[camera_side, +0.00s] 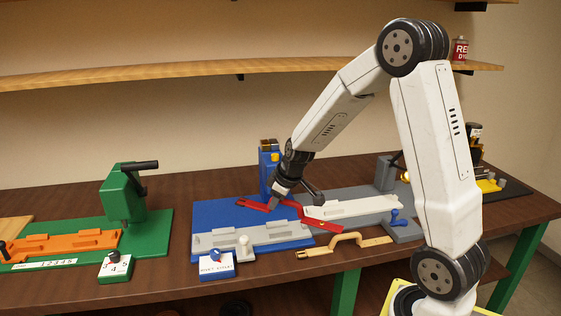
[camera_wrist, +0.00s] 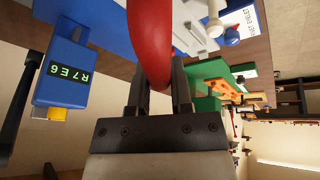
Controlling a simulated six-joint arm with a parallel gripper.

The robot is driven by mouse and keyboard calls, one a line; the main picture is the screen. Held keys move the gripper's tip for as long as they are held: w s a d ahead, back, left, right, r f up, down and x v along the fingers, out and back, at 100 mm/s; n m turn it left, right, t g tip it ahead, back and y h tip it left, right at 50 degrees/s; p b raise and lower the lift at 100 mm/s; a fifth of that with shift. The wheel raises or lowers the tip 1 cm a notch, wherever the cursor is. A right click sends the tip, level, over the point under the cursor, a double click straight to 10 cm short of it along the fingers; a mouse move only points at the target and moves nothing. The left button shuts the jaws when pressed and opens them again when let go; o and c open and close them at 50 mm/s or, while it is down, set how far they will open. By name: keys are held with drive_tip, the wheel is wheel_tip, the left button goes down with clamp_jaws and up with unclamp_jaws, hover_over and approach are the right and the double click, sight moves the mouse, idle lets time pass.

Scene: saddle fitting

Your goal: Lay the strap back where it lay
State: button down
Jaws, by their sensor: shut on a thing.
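A red bent strap (camera_side: 312,218) is held in my gripper (camera_side: 274,202) over the blue station, its right end reaching towards the grey station. In the wrist view the red strap (camera_wrist: 150,40) runs up from between the two fingers of my gripper (camera_wrist: 159,88), which are shut on it. I cannot tell whether the strap touches anything below. A tan strap-like piece with a raised arch (camera_side: 345,243) lies on the table in front of the stations.
The blue base (camera_side: 212,212) carries a light grey fixture (camera_side: 265,236) and a label block (camera_side: 216,264). The grey station holds a white fixture (camera_side: 350,207). The green press (camera_side: 125,200) with an orange fixture (camera_side: 70,245) stands left. A blue box reading R7E6 (camera_wrist: 68,75) is beside my gripper.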

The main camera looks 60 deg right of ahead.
drive_tip(key=s+d+n+y, duration=0.1)
drive_tip(key=s+d, duration=0.3)
drive_tip(key=d, duration=0.4)
drive_tip(key=s+d+n+y, duration=0.1)
drive_tip(key=s+d+n, duration=0.2)
drive_tip(key=d, duration=0.6)
drive_tip(key=s+d+n+g+y, duration=0.1)
drive_tip(key=s+d+n, duration=0.3)
drive_tip(key=d, duration=0.5)
drive_tip(key=shift+s, duration=0.3)
drive_tip(key=shift+d+r, duration=0.1)
drive_tip(key=shift+d, duration=0.05)
drive_tip(key=shift+w+d+f, duration=4.7)
drive_tip(key=shift+w+d, duration=0.05)
drive_tip(key=shift+d, duration=0.05)
drive_tip(key=shift+d+f, duration=0.1)
drive_tip(key=shift+f, duration=0.05)
drive_tip(key=shift+w+f, duration=0.1)
drive_tip(key=shift+f, duration=1.55)
